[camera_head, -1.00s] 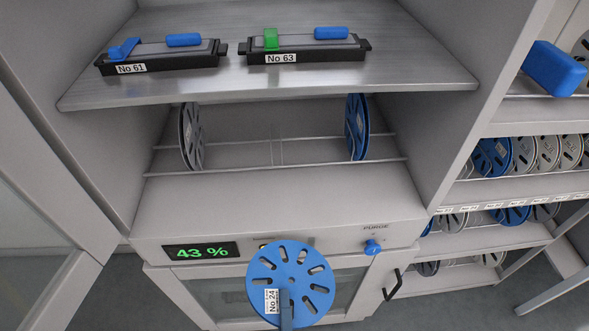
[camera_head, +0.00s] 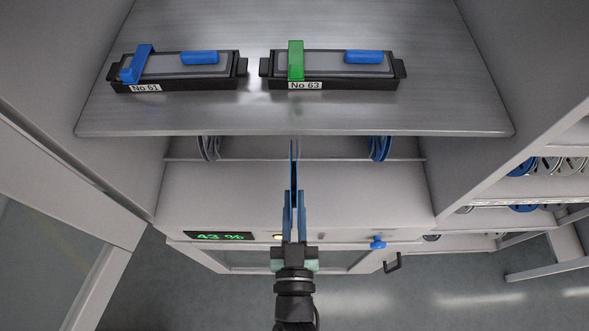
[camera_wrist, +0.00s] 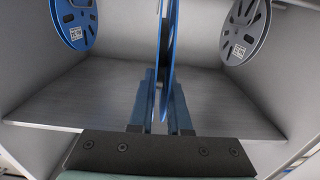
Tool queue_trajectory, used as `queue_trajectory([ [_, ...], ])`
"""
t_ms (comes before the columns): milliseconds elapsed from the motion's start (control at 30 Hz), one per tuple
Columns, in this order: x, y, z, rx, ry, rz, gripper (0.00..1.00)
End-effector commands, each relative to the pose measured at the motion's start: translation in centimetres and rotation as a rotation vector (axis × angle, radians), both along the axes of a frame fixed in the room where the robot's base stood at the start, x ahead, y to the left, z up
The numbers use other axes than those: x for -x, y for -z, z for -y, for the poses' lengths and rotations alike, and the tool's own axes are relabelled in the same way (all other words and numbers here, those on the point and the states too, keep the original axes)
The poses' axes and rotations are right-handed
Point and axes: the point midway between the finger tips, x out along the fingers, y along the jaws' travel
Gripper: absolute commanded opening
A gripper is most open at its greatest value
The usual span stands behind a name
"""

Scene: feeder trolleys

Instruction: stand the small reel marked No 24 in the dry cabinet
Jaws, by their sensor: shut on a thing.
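My gripper (camera_head: 294,205) is shut on the blue small reel (camera_head: 293,178) and holds it upright, edge-on to the head camera. The reel's label is not readable now. The reel is at the opening of the dry cabinet (camera_head: 230,195), below the metal shelf, between a grey reel (camera_head: 208,148) on the left and a blue reel (camera_head: 380,148) on the right. In the wrist view the held reel (camera_wrist: 170,60) stands apart from the blue reel (camera_wrist: 75,22) and the grey reel (camera_wrist: 246,30). Whether its lower edge touches the wire rack is hidden.
The metal shelf (camera_head: 310,120) overhangs the opening and carries two black feeders, No 61 (camera_head: 180,84) and No 63 (camera_head: 335,85). A 43 % display (camera_head: 218,236) and a blue knob (camera_head: 377,243) are on the front. An open door (camera_head: 60,205) stands at left; more reels are at right.

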Motion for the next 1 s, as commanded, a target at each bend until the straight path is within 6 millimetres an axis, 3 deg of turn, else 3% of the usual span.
queue_trajectory([
  [333,-2.2,0.1,0.0,-0.016,0.001,0.002,0.0],
  [1000,-2.0,0.1,0.1,-0.014,0.002,0.0,0.0],
])
